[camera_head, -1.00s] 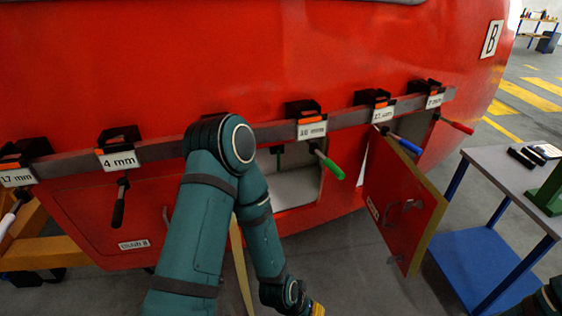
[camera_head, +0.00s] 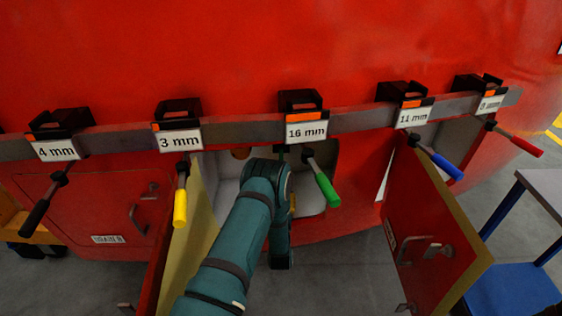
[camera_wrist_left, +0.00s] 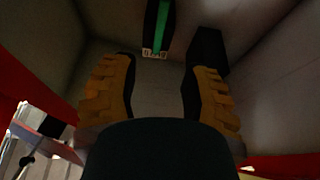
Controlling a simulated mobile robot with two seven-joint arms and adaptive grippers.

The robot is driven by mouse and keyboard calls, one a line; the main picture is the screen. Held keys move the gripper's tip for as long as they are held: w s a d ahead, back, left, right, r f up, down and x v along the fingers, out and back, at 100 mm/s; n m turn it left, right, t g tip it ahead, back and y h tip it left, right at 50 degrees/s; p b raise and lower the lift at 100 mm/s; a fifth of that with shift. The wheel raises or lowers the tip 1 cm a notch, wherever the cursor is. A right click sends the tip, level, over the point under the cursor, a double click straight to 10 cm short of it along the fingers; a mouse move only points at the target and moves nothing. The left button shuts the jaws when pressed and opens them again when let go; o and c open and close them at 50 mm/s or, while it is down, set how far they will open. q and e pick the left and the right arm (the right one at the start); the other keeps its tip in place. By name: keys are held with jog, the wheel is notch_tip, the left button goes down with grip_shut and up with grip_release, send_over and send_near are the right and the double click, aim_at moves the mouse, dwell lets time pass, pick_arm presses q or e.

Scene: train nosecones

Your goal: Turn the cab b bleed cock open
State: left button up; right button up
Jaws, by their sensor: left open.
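In the left wrist view, a straight green handle (camera_wrist_left: 164,27) lies on a dark body, with a small white label (camera_wrist_left: 154,53) at its lower end; the print is too small to read surely. It is beyond the fingertips, near the middle. My left gripper (camera_wrist_left: 160,66) is open and empty, with a yellow-and-black finger on each side. It appears apart from the handle. In the head view my left arm (camera_head: 225,245) reaches to the open compartment (camera_head: 228,165), and its bent links hide most of the gripper. My right gripper is out of view.
Tools with coloured handles hang along the grey rail (camera_head: 355,117), including a yellow one (camera_head: 180,207) and a green one (camera_head: 325,187) close to the arm. An open red door (camera_head: 425,225) stands on the right; another open door (camera_head: 190,240) is at the left. A blue-framed table (camera_head: 515,290) is farther right.

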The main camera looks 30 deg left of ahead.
aim_at(281, 159)
pick_arm(q)
jog(key=b+x, duration=0.1)
jog(key=x, duration=1.2)
jog(key=shift+w+a+r+b, duration=0.15)
jog(key=shift+w+r+b, duration=0.05)
jog(key=shift+b, duration=0.15)
grip_shut()
